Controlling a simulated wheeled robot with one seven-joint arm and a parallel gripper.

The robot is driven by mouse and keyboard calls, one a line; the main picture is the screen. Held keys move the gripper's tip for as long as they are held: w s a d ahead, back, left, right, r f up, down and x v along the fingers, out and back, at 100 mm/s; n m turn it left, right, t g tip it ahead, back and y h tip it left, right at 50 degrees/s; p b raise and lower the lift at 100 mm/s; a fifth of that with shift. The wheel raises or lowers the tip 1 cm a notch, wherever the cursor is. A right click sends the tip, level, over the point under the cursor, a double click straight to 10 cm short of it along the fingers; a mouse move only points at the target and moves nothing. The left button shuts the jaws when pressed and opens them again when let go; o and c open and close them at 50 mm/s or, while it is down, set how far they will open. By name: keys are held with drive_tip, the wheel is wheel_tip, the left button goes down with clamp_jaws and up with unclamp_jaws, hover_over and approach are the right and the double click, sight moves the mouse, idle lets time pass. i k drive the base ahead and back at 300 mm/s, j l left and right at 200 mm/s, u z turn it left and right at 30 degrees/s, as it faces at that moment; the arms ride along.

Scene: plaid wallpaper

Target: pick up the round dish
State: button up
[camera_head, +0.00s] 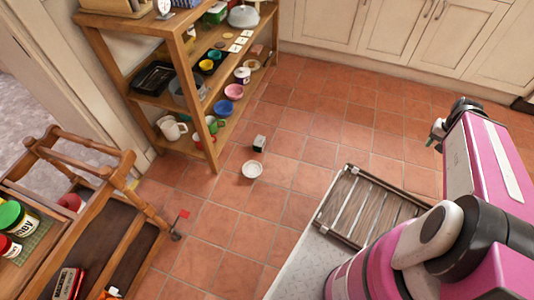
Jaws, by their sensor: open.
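A small round white dish (252,169) sits upright on the tiled floor, left of the picture's middle. It looks empty, and nothing covers it. My gripper (438,131) shows at the right, at the far end of my pink arm, partly hidden behind the arm. It is open, with nothing seen between its fingers. It is well to the right of the dish and not touching it.
A small dark and grey box (259,143) stands just beyond the dish. A wooden shelf (215,160) with bowls and mugs is at the upper left. A wooden cart (125,235) stands lower left. A slatted tray (365,207) is at lower right. Floor between is clear.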

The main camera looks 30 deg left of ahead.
sight(251, 169)
drive_tip(key=i, duration=1.8)
drive_tip(key=i+u, duration=0.15)
drive_tip(key=u, duration=0.35)
drive_tip(key=i+l+u, duration=0.1)
drive_tip(key=u, duration=0.35)
drive_tip(key=i+l+u, duration=0.15)
drive_tip(key=u, duration=2.45)
drive_tip(key=l, duration=0.1)
